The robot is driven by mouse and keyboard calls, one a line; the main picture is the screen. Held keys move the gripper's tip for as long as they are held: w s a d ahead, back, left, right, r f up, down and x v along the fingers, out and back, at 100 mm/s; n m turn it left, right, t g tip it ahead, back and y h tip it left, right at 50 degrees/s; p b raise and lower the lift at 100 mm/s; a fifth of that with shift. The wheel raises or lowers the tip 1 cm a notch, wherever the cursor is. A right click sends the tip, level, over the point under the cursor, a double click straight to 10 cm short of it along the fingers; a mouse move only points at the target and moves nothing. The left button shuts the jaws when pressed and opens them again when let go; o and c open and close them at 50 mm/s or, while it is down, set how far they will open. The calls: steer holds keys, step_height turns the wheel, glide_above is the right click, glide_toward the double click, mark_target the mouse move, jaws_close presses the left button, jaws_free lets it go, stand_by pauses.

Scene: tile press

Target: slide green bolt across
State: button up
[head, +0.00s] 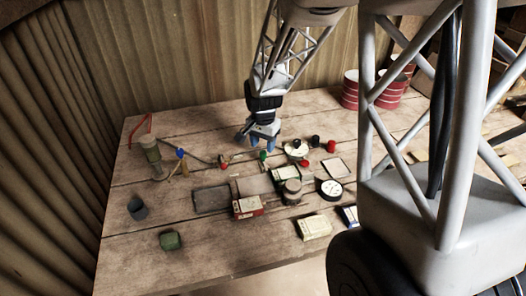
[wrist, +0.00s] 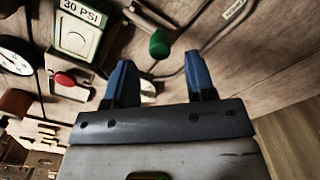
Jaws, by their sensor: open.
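The green bolt knob (wrist: 159,44) shows in the wrist view at the end of a dark bar, beyond and between my fingertips. In the head view the green knob (head: 263,155) is small, just below my gripper (head: 260,139). My gripper has two blue fingers. In the wrist view the gripper (wrist: 160,72) is open, with a clear gap between the fingers and nothing held. The knob looks apart from both fingers. The exact gap in depth cannot be told.
A green-framed "30 PSI" box (wrist: 78,30), a red knob (wrist: 65,78) and a round gauge (wrist: 14,55) lie to the left in the wrist view. In the head view a red box (head: 248,206), a dark tray (head: 211,200) and a pale box (head: 313,227) stand nearer.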

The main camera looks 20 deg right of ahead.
mark_target(263, 152)
steer(key=shift+f, duration=1.85)
jaws_close()
